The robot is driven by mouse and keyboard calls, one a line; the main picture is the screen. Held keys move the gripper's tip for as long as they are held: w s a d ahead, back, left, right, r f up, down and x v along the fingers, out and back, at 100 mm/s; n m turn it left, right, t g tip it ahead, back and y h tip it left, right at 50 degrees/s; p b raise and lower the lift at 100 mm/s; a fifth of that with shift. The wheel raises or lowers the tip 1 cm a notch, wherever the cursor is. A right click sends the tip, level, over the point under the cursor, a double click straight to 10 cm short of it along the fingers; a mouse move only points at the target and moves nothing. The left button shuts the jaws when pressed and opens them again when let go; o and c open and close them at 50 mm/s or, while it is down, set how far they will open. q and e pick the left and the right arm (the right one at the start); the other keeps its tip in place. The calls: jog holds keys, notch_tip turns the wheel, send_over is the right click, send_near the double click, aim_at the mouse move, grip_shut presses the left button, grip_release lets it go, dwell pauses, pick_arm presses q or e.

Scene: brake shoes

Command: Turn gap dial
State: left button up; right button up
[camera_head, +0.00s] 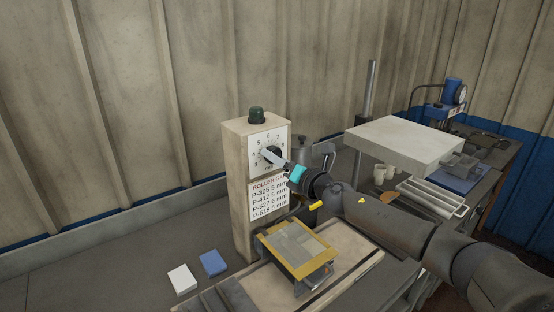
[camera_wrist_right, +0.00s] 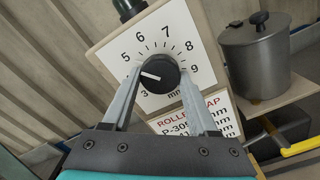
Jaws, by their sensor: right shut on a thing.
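The gap dial is a black round knob (camera_wrist_right: 160,73) on a white numbered face (camera_wrist_right: 176,40), marked in mm. In the head view the face (camera_head: 280,134) is on the front of a beige post (camera_head: 240,195). My right gripper (camera_head: 271,157) is shut on the knob, one finger on each side in the wrist view. The knob's white pointer line points left, below the 5 and above the 3; a finger covers the scale there. A white "ROLLER GAP" card (camera_head: 268,199) below lists part codes with mm values, partly blurred. My left gripper is not in view.
A dark green dome (camera_head: 256,115) tops the post. A yellow-framed plate (camera_head: 296,250) sits below my right arm. White (camera_head: 182,280) and blue (camera_head: 213,263) blocks lie at the front left. A grey metal pot (camera_wrist_right: 255,60) stands right of the dial.

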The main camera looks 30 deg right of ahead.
dwell(0.4)
jog(key=o, duration=1.4)
jog(key=shift+c, duration=0.2)
jog(key=s+d+b, duration=0.1)
jog(key=s+b, duration=0.1)
jog(key=s, duration=1.3)
jog(key=shift+d, duration=0.1)
